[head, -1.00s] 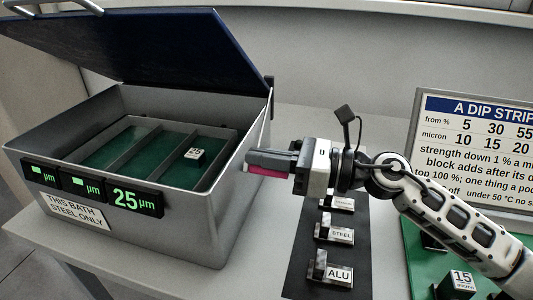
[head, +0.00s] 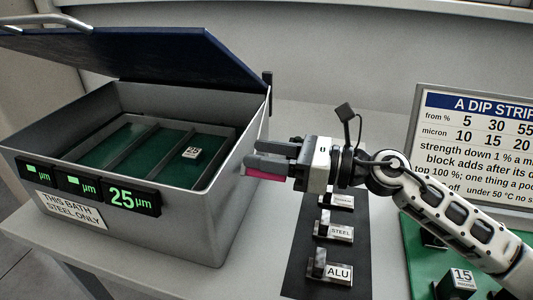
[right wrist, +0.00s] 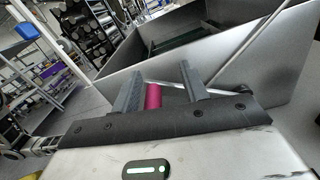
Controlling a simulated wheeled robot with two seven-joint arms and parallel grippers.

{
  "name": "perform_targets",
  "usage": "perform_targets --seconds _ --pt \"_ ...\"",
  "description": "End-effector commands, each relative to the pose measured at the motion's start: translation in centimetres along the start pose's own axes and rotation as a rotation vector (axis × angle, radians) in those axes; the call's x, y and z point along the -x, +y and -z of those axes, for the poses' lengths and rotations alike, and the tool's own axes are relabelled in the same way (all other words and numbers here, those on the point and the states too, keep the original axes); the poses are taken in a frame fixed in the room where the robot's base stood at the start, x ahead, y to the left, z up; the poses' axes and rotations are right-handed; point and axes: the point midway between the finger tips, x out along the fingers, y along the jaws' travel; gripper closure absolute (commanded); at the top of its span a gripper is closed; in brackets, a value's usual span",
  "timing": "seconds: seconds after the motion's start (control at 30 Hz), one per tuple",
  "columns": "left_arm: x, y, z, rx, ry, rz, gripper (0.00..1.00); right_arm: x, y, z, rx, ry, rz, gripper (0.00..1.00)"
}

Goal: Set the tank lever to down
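The tank lever shows a magenta grip (head: 266,174) at the right side of the grey tank (head: 205,222). In the right wrist view the magenta grip (right wrist: 153,95) joins a thin silver rod (right wrist: 200,89) that runs to a dark pivot on the tank wall. My right gripper (head: 262,154) is open beside the tank, its two fingers apart. In the head view the grip lies just below the fingers. In the right wrist view it appears between the fingers, nearer the left one; contact cannot be told. My left gripper is not in view.
The dark blue tank lid (head: 140,55) is raised at a slant. A labelled block (head: 191,153) sits in the tank's tray. A dark strip with labelled blocks (head: 335,230) lies below my right arm. A sign board (head: 475,145) and green mat (head: 415,255) are at right.

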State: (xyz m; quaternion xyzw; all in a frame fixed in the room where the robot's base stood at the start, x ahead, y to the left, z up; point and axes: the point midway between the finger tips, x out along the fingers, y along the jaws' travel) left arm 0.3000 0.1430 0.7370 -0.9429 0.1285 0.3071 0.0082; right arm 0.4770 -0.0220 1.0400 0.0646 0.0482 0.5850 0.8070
Motion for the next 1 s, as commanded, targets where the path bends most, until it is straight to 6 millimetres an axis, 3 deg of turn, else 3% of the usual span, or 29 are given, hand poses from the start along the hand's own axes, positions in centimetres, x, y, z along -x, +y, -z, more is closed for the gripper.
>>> perform_targets --seconds 0.67,0.77,1.0 --pt "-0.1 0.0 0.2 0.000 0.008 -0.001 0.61 0.5 0.0 0.0 0.000 -0.002 0.000 0.59" --pt "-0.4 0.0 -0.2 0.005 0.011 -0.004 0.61 1.8 -0.1 0.2 0.000 -0.001 0.003 0.59" --pt "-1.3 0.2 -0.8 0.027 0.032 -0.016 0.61 7.4 -0.2 0.6 0.000 0.002 0.005 0.59"
